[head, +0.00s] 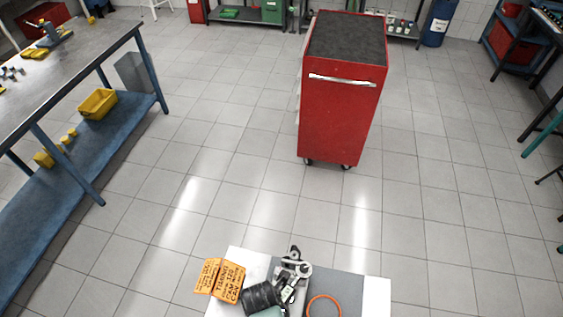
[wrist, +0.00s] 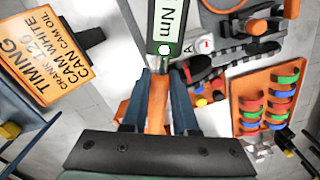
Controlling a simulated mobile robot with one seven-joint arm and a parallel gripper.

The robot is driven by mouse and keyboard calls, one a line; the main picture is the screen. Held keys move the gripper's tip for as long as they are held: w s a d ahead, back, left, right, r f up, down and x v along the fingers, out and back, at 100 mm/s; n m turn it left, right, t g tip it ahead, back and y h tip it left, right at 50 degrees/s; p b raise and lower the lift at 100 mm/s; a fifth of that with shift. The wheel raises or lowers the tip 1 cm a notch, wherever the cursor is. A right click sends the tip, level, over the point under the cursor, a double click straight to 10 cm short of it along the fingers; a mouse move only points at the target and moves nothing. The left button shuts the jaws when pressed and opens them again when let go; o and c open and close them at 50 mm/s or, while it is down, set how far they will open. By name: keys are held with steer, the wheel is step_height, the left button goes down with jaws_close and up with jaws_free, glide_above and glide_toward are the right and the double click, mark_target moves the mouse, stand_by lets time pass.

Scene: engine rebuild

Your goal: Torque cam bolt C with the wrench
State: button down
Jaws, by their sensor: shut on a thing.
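In the wrist view my gripper (wrist: 157,90) has its two dark blue fingers on either side of the orange handle of the torque wrench (wrist: 157,107), shut on it. The wrench's dark green shaft with a white "Nm" display and a green light runs up out of the top of the picture, so its head is hidden. A dark shaft with grey lobes, perhaps a camshaft (wrist: 228,56), lies to the right of the wrench, beside a tile marked "A" (wrist: 206,44). I cannot make out cam bolt C in either view.
An orange timing placard (wrist: 45,58) stands left of the wrench; it shows in the head view too (head: 228,281). A red tool cabinet (head: 340,110) and a workbench (head: 62,62) stand beyond open tiled floor.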

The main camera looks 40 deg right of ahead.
steer(key=shift+r, duration=1.4)
stand_by(2.8)
steer(key=shift+r, duration=1.4)
steer(key=shift+f, duration=0.1)
